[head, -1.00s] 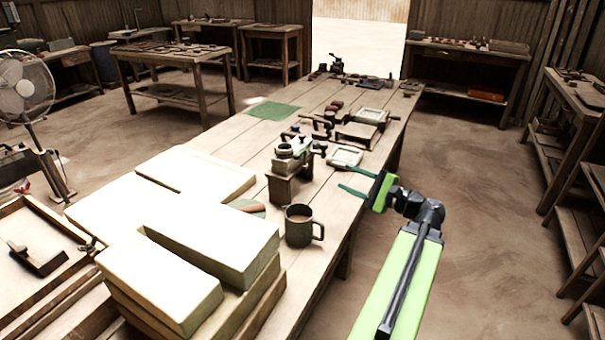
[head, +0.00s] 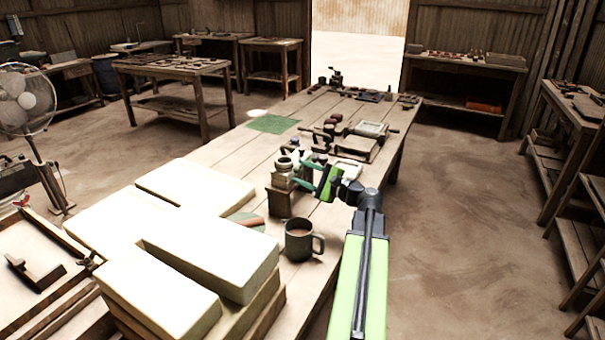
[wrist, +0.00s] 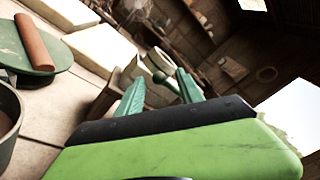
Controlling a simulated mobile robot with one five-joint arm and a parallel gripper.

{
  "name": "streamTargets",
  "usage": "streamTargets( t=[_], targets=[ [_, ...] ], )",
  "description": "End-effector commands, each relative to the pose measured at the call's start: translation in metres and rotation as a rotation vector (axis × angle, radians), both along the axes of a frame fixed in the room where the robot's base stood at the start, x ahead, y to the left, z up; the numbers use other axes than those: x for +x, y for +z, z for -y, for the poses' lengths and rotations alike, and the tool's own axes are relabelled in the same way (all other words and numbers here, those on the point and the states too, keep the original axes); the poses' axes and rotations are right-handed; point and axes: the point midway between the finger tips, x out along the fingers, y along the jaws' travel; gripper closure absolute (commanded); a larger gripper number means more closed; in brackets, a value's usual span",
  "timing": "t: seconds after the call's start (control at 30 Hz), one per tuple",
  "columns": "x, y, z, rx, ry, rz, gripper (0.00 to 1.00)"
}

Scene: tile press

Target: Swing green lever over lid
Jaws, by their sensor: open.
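The small press (head: 279,200) stands on the long table, a wooden block with a round green-grey part (head: 284,163) on top. In the wrist view a green lever with a round knob (wrist: 161,77) shows between my fingers, beside the pale press body (wrist: 133,72). My gripper (head: 304,172) is open at the right side of the press. Its two green fingers also show in the wrist view (wrist: 160,82), apart, on either side of the knob. I cannot tell whether they touch it. The lid cannot be made out clearly, and my gripper partly covers the lever in the head view.
A mug (head: 299,244) stands on the table in front of the press. Large pale blocks (head: 205,255) are stacked at the near left. A tray-like device (head: 361,139) and small tools lie farther back. A green mat (head: 272,124) lies flat at the left edge.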

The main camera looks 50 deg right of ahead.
Motion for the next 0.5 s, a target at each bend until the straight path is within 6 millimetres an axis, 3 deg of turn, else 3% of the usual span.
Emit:
streamTargets(
  t=[0.27, 0.5],
  targets=[
    [0.0028, -0.0001, -0.0005, 0.0, 0.0, 0.0, 0.56],
    [0.0027, 0.0, -0.0007, 0.0, 0.0, 0.0, 0.85]
  ],
)
